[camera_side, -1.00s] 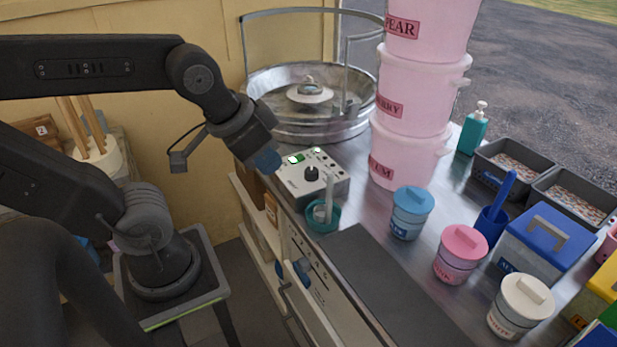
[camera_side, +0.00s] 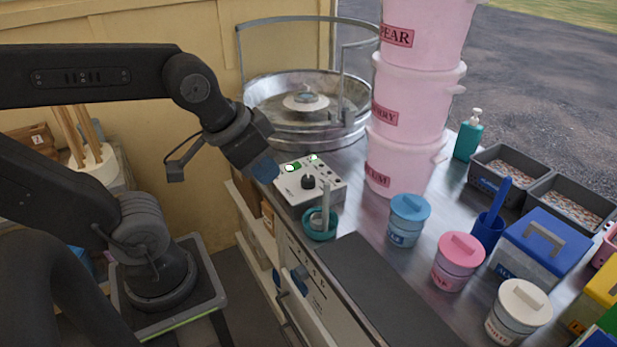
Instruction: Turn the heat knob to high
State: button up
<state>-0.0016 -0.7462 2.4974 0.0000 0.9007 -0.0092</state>
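The heat knob, a black knob (camera_side: 308,182), stands on top of a white control box (camera_side: 296,195) at the counter's left edge. Small green-lit parts and small dark controls sit behind it on the box. My gripper (camera_side: 265,168), with a blue end, is at the box's left rear corner, left of the knob and apart from it. Its fingers are too small and blurred to tell whether they are open or shut. The knob's markings are too small to read.
A steel floss pan (camera_side: 262,88) with a rail stands behind the box. A teal bowl (camera_side: 317,232) with an upright pale handle sits just in front of the box. Pink tubs (camera_side: 405,120) are stacked to the right. A dark mat (camera_side: 385,290) lies clear in front.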

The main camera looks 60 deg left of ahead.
jog(key=o, duration=0.7)
jog(key=w+a+n+g, duration=0.1)
jog(key=w+a+n, duration=0.1)
jog(key=w+n, duration=0.1)
jog(key=w+a+n, duration=0.2)
jog(key=w+n, duration=0.1)
jog(key=n, duration=0.2)
jog(key=w+a+n+g, duration=0.1)
jog(key=w+a+n, duration=0.1)
jog(key=w+n, duration=0.1)
jog(key=shift+w+a+f+n+g+y, duration=0.1)
jog(key=shift+w+a+n+g+y, duration=0.2)
jog(key=shift+w+n, duration=0.1)
jog(key=o, duration=0.3)
jog(key=w+a+n, duration=0.1)
jog(key=n, duration=0.1)
jog(key=w+a+f+n+g, duration=0.1)
jog(key=a+n, duration=0.1)
jog(key=w+a+f+n, duration=0.1)
jog(key=w+n, duration=0.1)
jog(key=shift+w+a, duration=0.1)
jog(key=shift+a, duration=0.3)
jog(key=n+g, duration=0.2)
jog(key=n, duration=0.5)
send_over(308, 178)
notch_tip(308, 178, down, 4)
jog(key=shift+t, duration=0.3)
notch_tip(308, 178, down, 14)
jog(key=shift+r, duration=0.25)
jog(key=c, duration=0.9)
